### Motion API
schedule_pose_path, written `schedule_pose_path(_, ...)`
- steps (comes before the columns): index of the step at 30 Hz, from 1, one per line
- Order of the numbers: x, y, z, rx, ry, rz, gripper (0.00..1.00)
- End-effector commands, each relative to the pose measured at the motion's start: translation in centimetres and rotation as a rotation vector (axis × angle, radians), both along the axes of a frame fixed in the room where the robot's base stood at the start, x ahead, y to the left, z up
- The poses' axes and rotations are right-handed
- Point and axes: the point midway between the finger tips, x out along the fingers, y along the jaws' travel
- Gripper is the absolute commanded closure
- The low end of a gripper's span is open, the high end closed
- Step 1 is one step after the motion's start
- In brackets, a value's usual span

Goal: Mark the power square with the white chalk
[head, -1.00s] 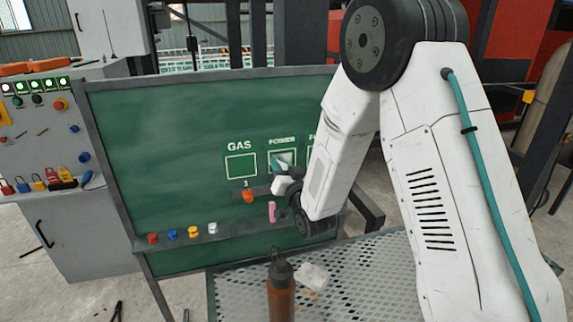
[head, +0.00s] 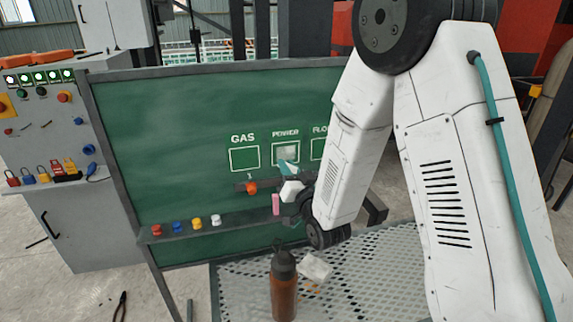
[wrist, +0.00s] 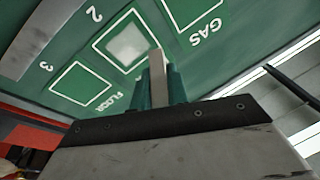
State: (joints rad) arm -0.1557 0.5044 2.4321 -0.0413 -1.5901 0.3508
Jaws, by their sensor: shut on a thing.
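The power square (head: 286,153) is a white outline under the word POWER on the green board. A smudgy white patch fills much of its inside, and it also shows in the wrist view (wrist: 123,43). My gripper (head: 287,168) is at the square's lower edge, in front of the board. In the wrist view my gripper's teal fingers (wrist: 158,90) are shut on the white chalk (wrist: 157,68), a pale stick pointing toward the board beside the square. I cannot tell whether the chalk tip touches the board. The chalk is too small to make out in the head view.
The gas square (head: 244,159) is left of the power square; the floor square (head: 317,149) is right, partly behind my arm. A ledge (head: 180,232) with colored pieces runs along the board's lower part. A brown bottle (head: 283,290) stands on the perforated table (head: 235,290) in front.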

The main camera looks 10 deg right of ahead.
Motion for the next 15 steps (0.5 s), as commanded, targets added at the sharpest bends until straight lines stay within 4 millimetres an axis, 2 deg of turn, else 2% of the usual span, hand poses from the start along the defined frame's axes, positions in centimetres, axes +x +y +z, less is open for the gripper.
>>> schedule_pose_path(10, -0.2, 0.0, 0.0, 0.000, 0.000, 0.000, 1.00)
schedule_pose_path(15, -1.2, 0.0, 0.0, 0.000, -0.001, 0.001, 1.00)
